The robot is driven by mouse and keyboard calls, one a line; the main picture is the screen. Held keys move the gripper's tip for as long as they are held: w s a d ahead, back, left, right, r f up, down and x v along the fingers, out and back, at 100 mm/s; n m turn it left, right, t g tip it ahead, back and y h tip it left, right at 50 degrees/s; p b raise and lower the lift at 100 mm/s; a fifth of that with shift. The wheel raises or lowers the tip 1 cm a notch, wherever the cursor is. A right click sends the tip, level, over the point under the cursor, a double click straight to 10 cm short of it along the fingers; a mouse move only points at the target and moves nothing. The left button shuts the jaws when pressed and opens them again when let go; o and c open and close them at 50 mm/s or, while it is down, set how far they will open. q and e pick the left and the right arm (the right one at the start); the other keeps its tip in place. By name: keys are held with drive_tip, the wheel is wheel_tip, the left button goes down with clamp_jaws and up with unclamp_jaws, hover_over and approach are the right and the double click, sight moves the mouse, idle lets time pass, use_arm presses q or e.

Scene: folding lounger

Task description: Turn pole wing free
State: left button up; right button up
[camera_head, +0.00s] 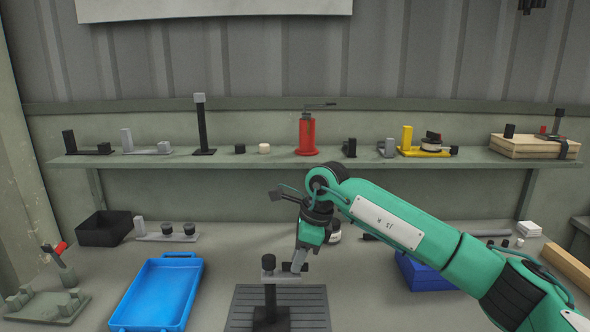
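A dark pole (270,299) stands upright on a ribbed dark mat at the front centre. A light grey wing (281,279) lies crosswise at its upper part, with a small grey-capped post (268,263) at the left end and a dark block (290,267) toward the right end. My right gripper (300,266) points down at the wing's right end, at or very near the dark block. Its fingers are small and partly overlap the block, so I cannot tell whether they touch or grip it. My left gripper is out of view.
A blue tray (133,311) lies left of the ribbed mat (312,298). A blue box (424,277) sits right, partly behind my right arm. A black bin (104,229) is back left, a green fixture (47,304) front left. The shelf (330,161) behind holds several parts.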

drive_tip(key=shift+r+p, duration=1.4)
drive_tip(key=shift+r, duration=1.65)
